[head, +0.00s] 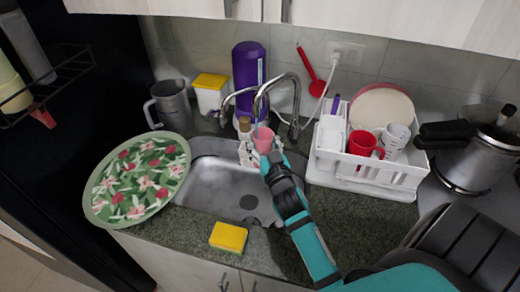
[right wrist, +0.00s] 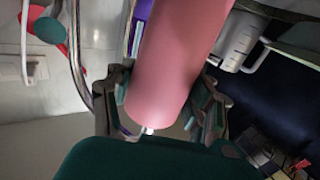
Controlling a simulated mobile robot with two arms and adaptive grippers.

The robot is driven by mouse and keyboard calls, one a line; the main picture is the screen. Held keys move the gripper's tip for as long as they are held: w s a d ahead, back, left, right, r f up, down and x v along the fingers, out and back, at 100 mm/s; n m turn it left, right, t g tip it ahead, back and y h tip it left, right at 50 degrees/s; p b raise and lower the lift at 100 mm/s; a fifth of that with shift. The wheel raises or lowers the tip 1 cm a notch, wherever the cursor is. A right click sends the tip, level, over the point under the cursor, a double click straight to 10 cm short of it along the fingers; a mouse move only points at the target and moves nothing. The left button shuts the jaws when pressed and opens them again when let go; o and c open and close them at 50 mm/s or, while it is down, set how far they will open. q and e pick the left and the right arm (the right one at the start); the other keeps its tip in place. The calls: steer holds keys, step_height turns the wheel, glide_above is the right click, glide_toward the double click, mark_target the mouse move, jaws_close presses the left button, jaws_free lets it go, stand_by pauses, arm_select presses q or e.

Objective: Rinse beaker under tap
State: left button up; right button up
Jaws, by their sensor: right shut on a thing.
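A pink beaker (head: 264,140) is held over the sink (head: 215,178), below the curved metal tap (head: 262,92). A thin bluish streak shows between the tap's spout and the beaker; I cannot tell how much goes into it. My right gripper (head: 272,163) is shut on the beaker. In the right wrist view the beaker (right wrist: 178,65) fills the middle, tilted in the picture, with a gripper finger on each side. The beaker's inside is hidden. My left gripper is not in view.
A white dish rack (head: 350,174) with a red cup (head: 365,143) stands right of the sink. A floral plate (head: 138,180) lies at its left. A yellow sponge (head: 229,236) lies on the front counter. A purple bottle (head: 248,70) stands behind the tap.

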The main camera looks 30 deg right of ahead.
steer(key=shift+w+a, duration=0.15)
steer(key=shift+a, duration=0.15)
steer(key=shift+a+p+v, duration=0.2)
steer(key=shift+p+v, duration=0.05)
steer(key=shift+v, duration=1.75)
steer(key=shift+a+p+v, duration=0.2)
steer(key=shift+p+v, duration=0.05)
steer(key=shift+v, duration=1.75)
steer(key=shift+w, duration=0.1)
steer(key=shift+a, duration=0.1)
